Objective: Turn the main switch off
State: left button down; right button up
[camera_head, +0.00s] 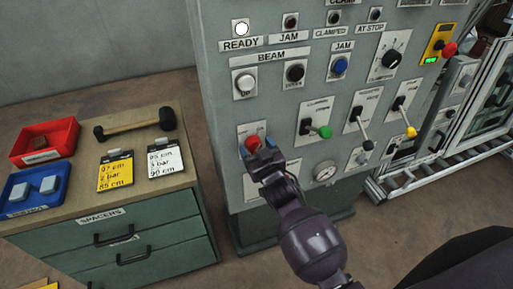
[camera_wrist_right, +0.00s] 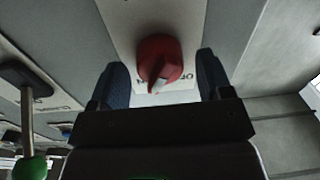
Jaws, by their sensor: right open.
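The main switch is a red rotary knob (camera_head: 253,142) on a white plate at the lower left of the grey control panel. It also shows in the right wrist view (camera_wrist_right: 160,60), where its pale pointer mark points toward the bottom of the picture, slightly left. A label that seems to read OFF (camera_wrist_right: 187,84) lies right of the knob there; another label is mostly hidden. My right gripper (camera_head: 261,155) is open at the switch, with one blue finger on each side of the knob and visible gaps between. My left gripper is not in view.
Right of the switch are levers with green (camera_head: 324,132), black (camera_head: 367,145) and yellow (camera_head: 410,132) ends. A drawer cabinet (camera_head: 130,243) with red and blue trays and a mallet stands left. A roller conveyor (camera_head: 430,172) is right.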

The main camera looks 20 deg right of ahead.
jog(key=c, duration=0.9)
